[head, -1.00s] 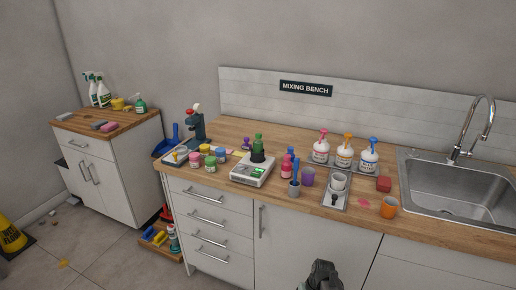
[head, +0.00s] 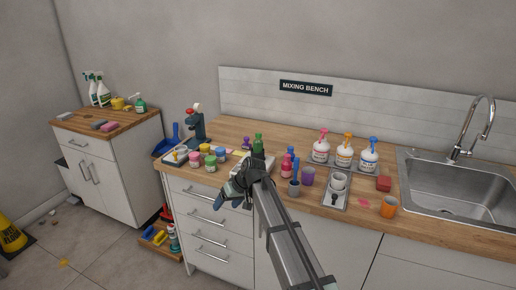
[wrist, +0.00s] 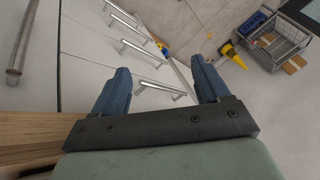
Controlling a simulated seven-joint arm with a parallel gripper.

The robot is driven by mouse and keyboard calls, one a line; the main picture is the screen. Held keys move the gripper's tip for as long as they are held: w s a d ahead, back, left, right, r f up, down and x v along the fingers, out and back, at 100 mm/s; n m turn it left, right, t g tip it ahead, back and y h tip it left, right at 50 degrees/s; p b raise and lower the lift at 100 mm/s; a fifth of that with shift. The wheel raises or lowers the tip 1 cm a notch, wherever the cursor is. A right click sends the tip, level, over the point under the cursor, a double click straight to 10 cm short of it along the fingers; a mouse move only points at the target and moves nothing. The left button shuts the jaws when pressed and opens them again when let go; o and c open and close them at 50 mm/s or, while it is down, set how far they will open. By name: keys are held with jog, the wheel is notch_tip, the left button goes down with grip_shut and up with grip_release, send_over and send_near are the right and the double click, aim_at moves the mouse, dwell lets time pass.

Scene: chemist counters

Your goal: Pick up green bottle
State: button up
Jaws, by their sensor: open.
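The green bottle (head: 258,143) stands upright on the white scale (head: 268,163) on the wooden mixing bench; my arm hides its lower part and much of the scale in the head view. My gripper (head: 230,198) is in front of the bench's front edge by the top drawer, below and left of the bottle, apart from it. In the wrist view my gripper (wrist: 160,82) is open and empty, its two blue fingers spread towards drawer handles and floor. The bottle does not show there.
Pink bottles (head: 286,165), a purple cup (head: 308,176) and a grey cup (head: 294,187) stand right of the scale. Several small jars (head: 211,163) stand left of it. Pump bottles (head: 344,153) line the back. The sink (head: 465,185) is at the right.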

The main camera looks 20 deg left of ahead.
jog(key=w+a+r, duration=0.1)
jog(key=a+r, duration=0.3)
jog(key=r, duration=0.4)
notch_tip(320, 180, up, 22)
jog(key=f+m+t+h, duration=0.1)
jog(key=m+t+h, duration=0.1)
jog(key=t, duration=0.1)
send_over(259, 134)
jog(key=s+d, duration=0.2)
jog(key=d, duration=0.3)
jog(key=shift+a+r+x, duration=0.1)
jog(key=shift+a+x, duration=0.1)
jog(key=shift+x, duration=2.05)
jog(key=shift+a+r+x, duration=0.1)
jog(key=shift+a+x, duration=0.05)
jog(key=shift+x, duration=2.05)
jog(key=shift+a+x, duration=0.2)
jog(key=shift+x, duration=2.05)
jog(key=shift+w+d+r, duration=0.1)
jog(key=shift+c, duration=0.3)
